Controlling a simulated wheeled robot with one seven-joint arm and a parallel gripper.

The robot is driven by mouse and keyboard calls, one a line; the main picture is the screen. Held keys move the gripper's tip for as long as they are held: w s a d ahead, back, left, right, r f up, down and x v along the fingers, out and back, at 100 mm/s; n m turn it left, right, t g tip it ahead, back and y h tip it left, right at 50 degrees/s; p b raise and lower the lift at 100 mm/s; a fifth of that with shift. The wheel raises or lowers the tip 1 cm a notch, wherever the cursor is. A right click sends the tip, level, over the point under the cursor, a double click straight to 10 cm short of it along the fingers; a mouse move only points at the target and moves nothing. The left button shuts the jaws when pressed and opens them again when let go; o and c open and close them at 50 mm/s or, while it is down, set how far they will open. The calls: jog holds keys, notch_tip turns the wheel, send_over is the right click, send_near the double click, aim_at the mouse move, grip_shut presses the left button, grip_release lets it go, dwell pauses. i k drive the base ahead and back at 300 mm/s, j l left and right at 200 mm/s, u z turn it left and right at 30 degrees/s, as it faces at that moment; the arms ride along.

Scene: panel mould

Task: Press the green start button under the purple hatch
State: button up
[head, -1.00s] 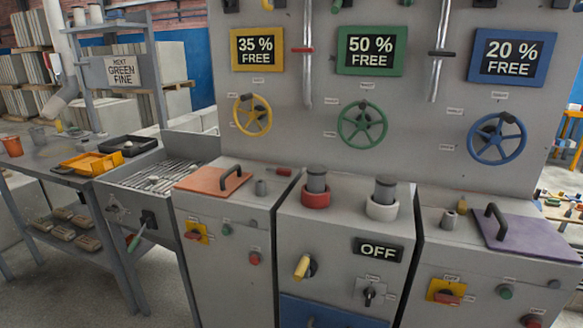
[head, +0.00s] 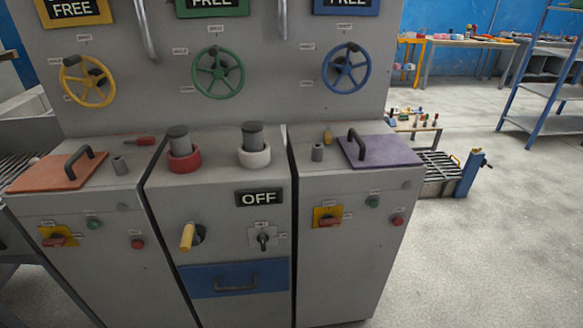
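The purple hatch (head: 381,151) lies flat, closed, on top of the right cabinet (head: 345,255), with a dark handle (head: 357,145) at its left side. On that cabinet's front, below the hatch, is a small green button (head: 372,202). A red button (head: 397,220) sits lower and to its right. A yellow plate with a red switch (head: 328,217) is to the left of the green button. My gripper is not in the head view.
The middle cabinet has an OFF display (head: 259,198), a yellow lever (head: 187,237) and a blue drawer (head: 236,280). An orange hatch (head: 55,170) tops the left cabinet, which has another green button (head: 95,223). Open floor (head: 485,245) lies to the right.

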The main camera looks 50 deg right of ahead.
aim_at(373, 203)
jog(key=z, duration=1.2)
